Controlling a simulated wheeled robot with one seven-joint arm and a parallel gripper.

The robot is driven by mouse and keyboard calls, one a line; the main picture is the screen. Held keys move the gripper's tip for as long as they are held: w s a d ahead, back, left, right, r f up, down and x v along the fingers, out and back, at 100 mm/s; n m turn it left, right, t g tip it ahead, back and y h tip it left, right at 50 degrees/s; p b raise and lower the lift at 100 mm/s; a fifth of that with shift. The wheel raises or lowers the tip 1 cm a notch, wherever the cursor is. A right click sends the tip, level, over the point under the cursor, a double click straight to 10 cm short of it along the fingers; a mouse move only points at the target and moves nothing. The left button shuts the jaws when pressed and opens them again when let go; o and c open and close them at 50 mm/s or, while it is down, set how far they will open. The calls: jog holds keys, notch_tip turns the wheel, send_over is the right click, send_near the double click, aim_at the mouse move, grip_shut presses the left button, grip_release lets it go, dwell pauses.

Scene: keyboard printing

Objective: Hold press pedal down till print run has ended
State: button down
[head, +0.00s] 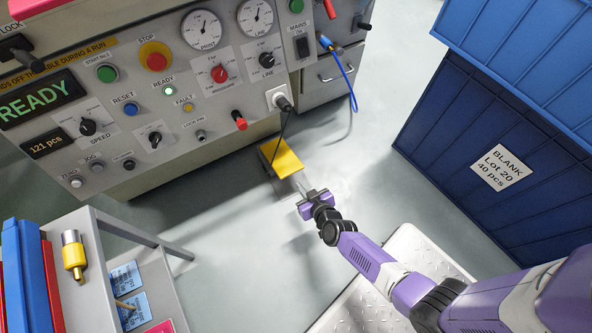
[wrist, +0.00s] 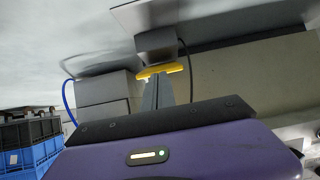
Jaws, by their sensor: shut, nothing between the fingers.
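The yellow press pedal (head: 283,160) sits low on the floor in front of the machine, with a black cable running down to it. My gripper (head: 300,188) is shut and empty, just to the front right of the pedal, its fingertips pointing at it. In the wrist view the closed fingers (wrist: 158,90) reach up to the yellow pedal edge (wrist: 160,71); I cannot tell whether they touch it. The machine display (head: 37,98) reads READY, and the counter (head: 47,142) reads 121 pcs. The green READY lamp (head: 169,89) looks lit.
The machine panel (head: 215,100) stands behind the pedal. A blue crate (head: 500,150) labelled BLANK Lot 20, 40 pcs is at right. A grey shelf (head: 120,235) with binders stands at lower left. A blue cable (head: 347,80) hangs near a drawer. Floor around the pedal's front is clear.

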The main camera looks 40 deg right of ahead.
jog(key=shift+v, duration=0.9)
jog(key=shift+f, duration=0.1)
notch_tip(320, 180, up, 6)
jog(key=w+t, duration=0.2)
jog(key=w, duration=0.1)
jog(key=s+a+r+n+t+y, duration=0.1)
jog(key=s+a+r, duration=0.2)
jog(key=s+r, duration=0.7)
jog(key=s+a+r+n+y, duration=0.1)
jog(key=s+a+r, duration=0.35)
jog(key=r, duration=0.95)
jog(key=s+a+r+n+t+y, duration=0.1)
jog(key=s+r, duration=0.9)
jog(key=r, duration=0.2)
notch_tip(320, 180, up, 29)
jog(key=p, duration=3)
jog(key=shift+w+a, duration=0.1)
jog(key=shift+a, duration=0.05)
